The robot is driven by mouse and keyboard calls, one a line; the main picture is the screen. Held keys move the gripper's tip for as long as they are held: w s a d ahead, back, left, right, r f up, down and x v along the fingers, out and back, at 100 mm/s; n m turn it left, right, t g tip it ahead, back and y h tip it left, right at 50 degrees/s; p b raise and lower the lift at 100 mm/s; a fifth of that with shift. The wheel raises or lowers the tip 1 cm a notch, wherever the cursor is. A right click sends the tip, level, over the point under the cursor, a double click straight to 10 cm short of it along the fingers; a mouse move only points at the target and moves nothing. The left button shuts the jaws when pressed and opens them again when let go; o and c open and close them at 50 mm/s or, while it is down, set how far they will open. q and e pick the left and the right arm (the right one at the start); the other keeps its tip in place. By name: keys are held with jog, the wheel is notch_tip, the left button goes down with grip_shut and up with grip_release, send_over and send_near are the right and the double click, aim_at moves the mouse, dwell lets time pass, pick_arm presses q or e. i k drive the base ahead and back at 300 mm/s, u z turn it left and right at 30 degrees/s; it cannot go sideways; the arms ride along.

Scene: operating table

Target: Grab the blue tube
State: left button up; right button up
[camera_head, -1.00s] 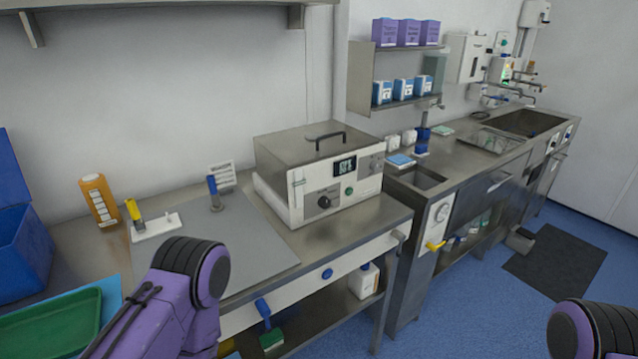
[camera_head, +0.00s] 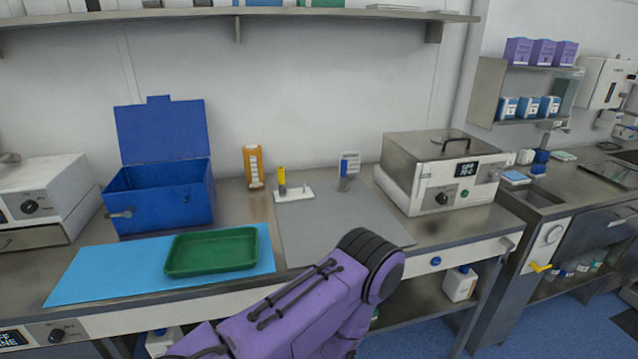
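A small upright blue tube (camera_head: 344,170) stands at the back of the grey mat (camera_head: 330,225), in front of a small white labelled item (camera_head: 351,162). A yellow-topped tube (camera_head: 282,180) stands on a white holder (camera_head: 296,194) to its left. A purple arm link of mine crosses the lower middle of the view, in front of the table edge. Neither of my grippers shows, and nothing is seen touching the blue tube.
A blue open box (camera_head: 160,200), an orange bottle (camera_head: 253,166) and a green tray (camera_head: 212,251) on a light blue sheet (camera_head: 90,272) lie left. A steel device (camera_head: 440,172) stands right of the mat. A shelf (camera_head: 240,14) runs above. Much of the mat is bare.

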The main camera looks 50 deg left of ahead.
aim_at(344, 162)
jog(key=k, duration=0.3)
jog(key=u, duration=0.85)
